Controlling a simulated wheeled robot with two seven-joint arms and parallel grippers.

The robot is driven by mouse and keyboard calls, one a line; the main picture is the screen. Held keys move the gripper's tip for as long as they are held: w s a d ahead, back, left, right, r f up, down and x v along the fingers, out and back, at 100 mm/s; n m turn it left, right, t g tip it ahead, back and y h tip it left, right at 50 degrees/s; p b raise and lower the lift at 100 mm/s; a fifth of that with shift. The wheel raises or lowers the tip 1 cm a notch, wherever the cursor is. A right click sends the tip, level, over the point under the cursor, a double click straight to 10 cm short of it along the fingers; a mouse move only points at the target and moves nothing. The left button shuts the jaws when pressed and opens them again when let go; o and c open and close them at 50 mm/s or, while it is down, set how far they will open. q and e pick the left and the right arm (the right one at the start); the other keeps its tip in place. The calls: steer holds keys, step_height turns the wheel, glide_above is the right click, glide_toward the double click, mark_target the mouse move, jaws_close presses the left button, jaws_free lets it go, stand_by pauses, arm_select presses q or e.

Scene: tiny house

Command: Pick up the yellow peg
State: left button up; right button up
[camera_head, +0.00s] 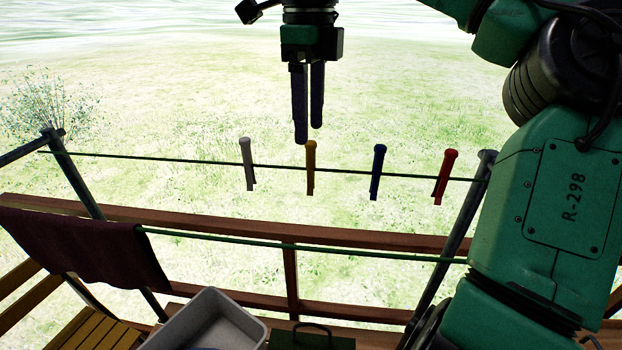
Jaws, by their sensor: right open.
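The yellow peg (311,167) hangs upright on the upper clothesline, in a row with a white peg (247,164), a blue peg (377,172) and a red peg (445,176). My right gripper (308,136) points down just above the yellow peg in the picture, its two dark fingers open with nothing between them. My left gripper is not in view.
The upper line (200,160) runs between two metal posts. A lower line (350,253) carries a dark red cloth (85,247) at the left. A wooden railing (215,219) runs behind. A grey basin (205,322) stands below. My green arm fills the right side.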

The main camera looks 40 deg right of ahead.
mark_target(310, 146)
steer(key=f, duration=0.2)
steer(key=w+d+f+p, duration=0.1)
steer(key=f, duration=0.4)
steer(key=shift+w+d, duration=0.15)
steer(key=shift+d, duration=0.05)
steer(key=shift+s+a+f, duration=0.1)
steer(key=shift+s+a, duration=0.05)
steer(key=shift+s, duration=0.05)
steer(key=shift+c, duration=0.9)
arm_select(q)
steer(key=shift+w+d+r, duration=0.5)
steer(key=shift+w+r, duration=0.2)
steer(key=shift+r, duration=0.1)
arm_select(e)
steer(key=shift+w, duration=0.1)
jaws_close()
